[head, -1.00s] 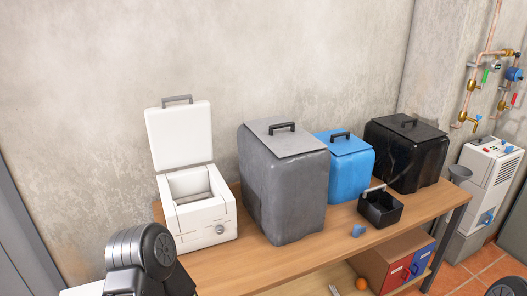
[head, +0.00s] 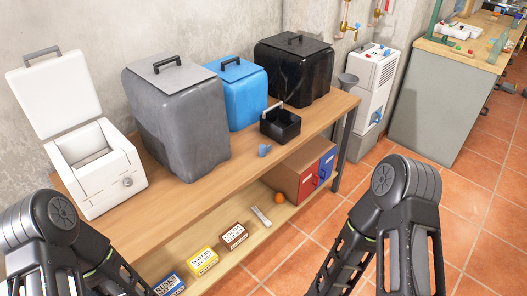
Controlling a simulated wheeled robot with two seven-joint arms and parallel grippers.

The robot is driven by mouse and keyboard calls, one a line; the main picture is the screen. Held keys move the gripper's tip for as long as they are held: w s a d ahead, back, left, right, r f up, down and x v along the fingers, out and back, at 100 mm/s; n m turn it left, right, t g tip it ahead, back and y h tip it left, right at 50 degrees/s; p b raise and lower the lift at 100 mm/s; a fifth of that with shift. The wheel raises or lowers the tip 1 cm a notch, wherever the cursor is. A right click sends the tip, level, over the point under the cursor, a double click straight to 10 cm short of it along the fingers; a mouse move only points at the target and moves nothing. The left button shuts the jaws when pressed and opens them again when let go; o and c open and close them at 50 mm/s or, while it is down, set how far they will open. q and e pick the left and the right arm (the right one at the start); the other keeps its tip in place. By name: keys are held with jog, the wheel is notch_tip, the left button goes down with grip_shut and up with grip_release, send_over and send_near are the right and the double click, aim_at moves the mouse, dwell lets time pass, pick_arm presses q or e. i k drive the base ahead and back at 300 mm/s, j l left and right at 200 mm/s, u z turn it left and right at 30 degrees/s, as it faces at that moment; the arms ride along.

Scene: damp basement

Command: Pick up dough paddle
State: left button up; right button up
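A small blue piece (head: 264,150), which may be the dough paddle, lies on the wooden table (head: 213,182) in front of the black open caddy. It is too small to make out its shape surely. A white machine (head: 108,175) with its lid (head: 55,95) raised stands at the table's left end, its chamber open. My two arms show at the lower left and lower right. Neither gripper's fingertips can be seen, and nothing of mine touches the blue piece.
A grey bin (head: 178,125), blue bin (head: 238,95) and black bin (head: 293,70) line the wall. The caddy (head: 281,127) stands before them. The lower shelf holds a red-and-blue-fronted box (head: 302,172), small boxes and an orange ball (head: 279,198). Tiled floor is clear at right.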

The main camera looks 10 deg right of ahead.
aim_at(264, 149)
jog(key=i+l, duration=0.45)
jog(key=l, duration=0.15)
jog(key=i+l, duration=0.45)
jog(key=l, duration=0.15)
jog(key=u, duration=1.3)
jog(key=i+l, duration=0.05)
